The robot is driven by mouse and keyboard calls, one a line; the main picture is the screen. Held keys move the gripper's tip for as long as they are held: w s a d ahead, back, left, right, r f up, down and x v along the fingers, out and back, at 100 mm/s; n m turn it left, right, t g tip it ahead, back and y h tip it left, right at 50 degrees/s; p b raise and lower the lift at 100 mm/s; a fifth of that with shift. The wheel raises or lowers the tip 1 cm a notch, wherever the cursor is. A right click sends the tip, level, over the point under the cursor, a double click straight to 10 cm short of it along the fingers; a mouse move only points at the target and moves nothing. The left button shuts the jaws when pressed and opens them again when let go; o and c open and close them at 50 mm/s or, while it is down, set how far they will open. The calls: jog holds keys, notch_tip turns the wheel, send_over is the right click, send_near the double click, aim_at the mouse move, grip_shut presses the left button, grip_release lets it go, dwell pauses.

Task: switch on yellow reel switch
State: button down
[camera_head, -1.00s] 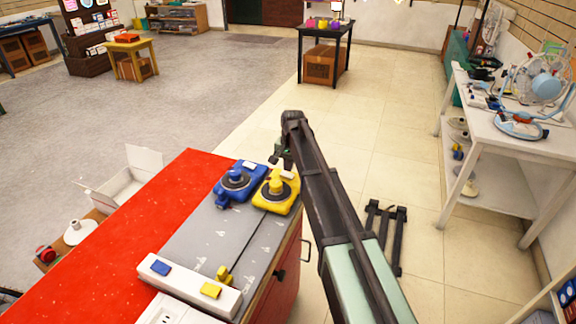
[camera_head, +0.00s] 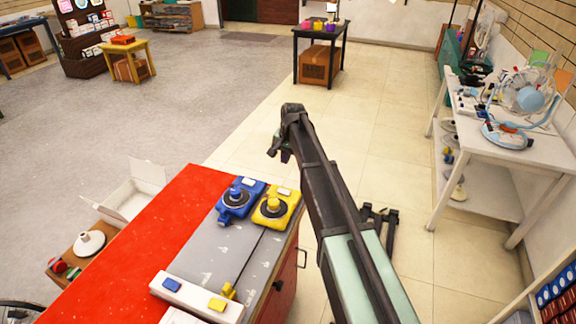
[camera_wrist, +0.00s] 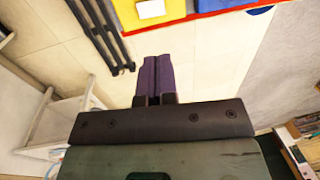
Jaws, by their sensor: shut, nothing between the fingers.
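The yellow reel (camera_head: 268,214) sits on the grey mat near the far right end of the red counter, beside the blue reel (camera_head: 227,212). It has a round dark disc with a yellow knob and a white patch (camera_head: 283,192) at its far end. In the wrist view the yellow reel (camera_wrist: 170,12) shows at the top edge, cut off, with its white patch (camera_wrist: 150,8). My gripper (camera_head: 281,154) is past the reel's far end, apart from it; in the wrist view its dark fingers (camera_wrist: 157,60) are together and empty, over the floor.
A white strip (camera_head: 190,300) with a blue switch (camera_head: 172,285) and a yellow switch (camera_head: 217,305) lies at the mat's near end. An open white box (camera_head: 135,190) is left of the red counter (camera_head: 130,240).

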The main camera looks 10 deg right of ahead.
aim_at(280, 190)
jog(key=f+b, duration=0.4)
jog(key=a+f+b, duration=0.1)
jog(key=f+b, duration=0.4)
jog(key=w+f+b, duration=0.1)
jog(key=f+b, duration=0.3)
jog(key=shift+a+f+b, duration=0.2)
jog(key=shift+f+b, duration=0.15)
jog(key=shift+a+f, duration=0.1)
